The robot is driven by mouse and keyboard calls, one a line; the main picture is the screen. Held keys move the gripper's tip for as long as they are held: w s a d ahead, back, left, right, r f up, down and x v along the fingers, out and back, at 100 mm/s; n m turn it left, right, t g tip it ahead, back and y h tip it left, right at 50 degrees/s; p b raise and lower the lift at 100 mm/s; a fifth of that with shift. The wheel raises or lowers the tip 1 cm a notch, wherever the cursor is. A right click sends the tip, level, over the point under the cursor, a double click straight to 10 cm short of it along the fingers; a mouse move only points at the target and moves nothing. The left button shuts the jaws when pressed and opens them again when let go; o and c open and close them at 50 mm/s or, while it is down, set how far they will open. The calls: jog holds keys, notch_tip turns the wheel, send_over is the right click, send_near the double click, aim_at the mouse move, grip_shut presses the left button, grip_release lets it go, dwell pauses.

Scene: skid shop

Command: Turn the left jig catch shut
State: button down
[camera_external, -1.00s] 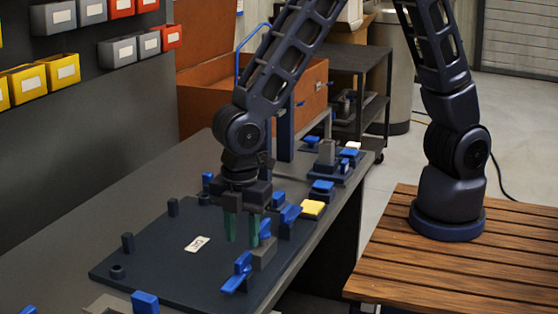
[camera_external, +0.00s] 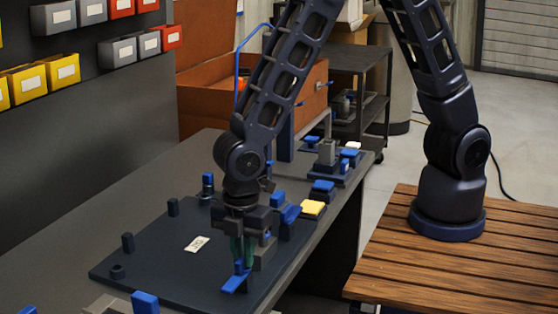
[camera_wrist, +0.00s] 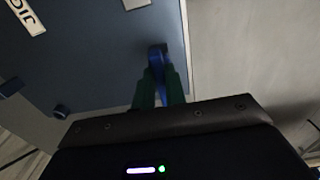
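The blue catch (camera_external: 234,284) sits at the near right edge of the dark jig plate (camera_external: 160,262). My gripper (camera_external: 242,262) points down over it, with its green fingers close together on either side of the catch's raised part. In the wrist view the blue catch (camera_wrist: 157,58) shows between the two green fingers (camera_wrist: 160,88), which appear to touch it. The fingers hide part of the catch. Another blue catch-like piece (camera_external: 290,214) stands farther back along the same edge.
A grey block (camera_external: 266,253) stands just right of my fingers. Several dark pegs, such as one peg (camera_external: 128,242), stand on the plate's left side. A yellow block (camera_external: 312,208) and blue-topped fixtures (camera_external: 323,188) lie farther back. The plate's middle around the white label (camera_external: 197,243) is clear.

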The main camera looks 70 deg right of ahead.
jog(key=shift+m, duration=0.3)
jog(key=m, duration=0.3)
jog(key=shift+m, duration=0.3)
jog(key=m, duration=0.4)
jog(key=shift+m, duration=0.3)
jog(key=m, duration=0.8)
jog(key=shift+m, duration=0.4)
jog(key=c, duration=1.4)
grip_release()
jog(key=shift+c, duration=0.2)
